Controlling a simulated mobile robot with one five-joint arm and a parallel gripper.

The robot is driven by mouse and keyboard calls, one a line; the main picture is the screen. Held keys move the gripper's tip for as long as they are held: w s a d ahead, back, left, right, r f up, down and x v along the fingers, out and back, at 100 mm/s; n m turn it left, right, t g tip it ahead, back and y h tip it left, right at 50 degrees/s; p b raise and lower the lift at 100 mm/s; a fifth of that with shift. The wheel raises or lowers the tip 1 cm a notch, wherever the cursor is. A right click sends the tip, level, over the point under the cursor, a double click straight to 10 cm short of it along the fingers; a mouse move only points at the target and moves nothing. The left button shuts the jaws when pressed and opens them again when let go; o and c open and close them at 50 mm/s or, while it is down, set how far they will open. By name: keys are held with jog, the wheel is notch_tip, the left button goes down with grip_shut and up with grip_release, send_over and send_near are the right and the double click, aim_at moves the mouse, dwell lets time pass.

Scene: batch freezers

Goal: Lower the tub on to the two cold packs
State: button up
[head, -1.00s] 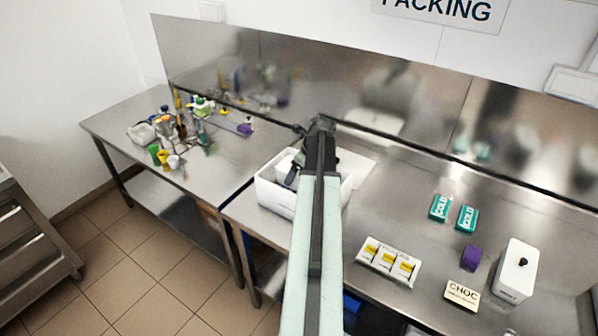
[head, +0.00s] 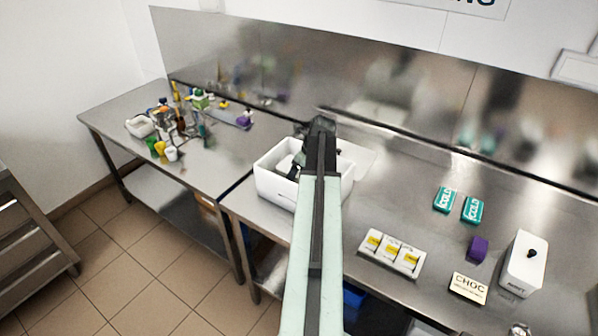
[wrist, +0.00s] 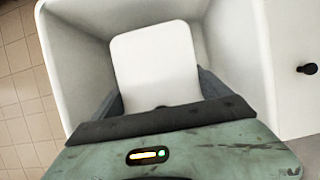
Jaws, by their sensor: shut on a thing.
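The white tub (wrist: 155,62) shows in the wrist view between my fingers, its pale flat top facing the camera. My gripper (wrist: 160,88) is shut on it, inside the open white insulated box (wrist: 240,50). In the head view the box (head: 274,187) stands on the steel bench, and my gripper (head: 298,170) reaches down into it, with my arm hiding much of it. The tub hides the box floor, so I cannot tell whether anything lies under it.
A white lid with a black knob (wrist: 307,69) lies right beside the box. A tray of yellow-labelled pieces (head: 391,253), a CHOC sign (head: 468,287), a purple block (head: 477,248) and a white container (head: 523,264) stand to the right. Bottles and cups crowd the left bench.

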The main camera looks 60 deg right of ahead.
jog(key=shift+f+b, duration=0.45)
jog(key=shift+f, duration=0.1)
jog(key=o, duration=1.9)
jog(key=shift+r, duration=0.1)
notch_tip(320, 180, up, 16)
jog(key=p, duration=1.6)
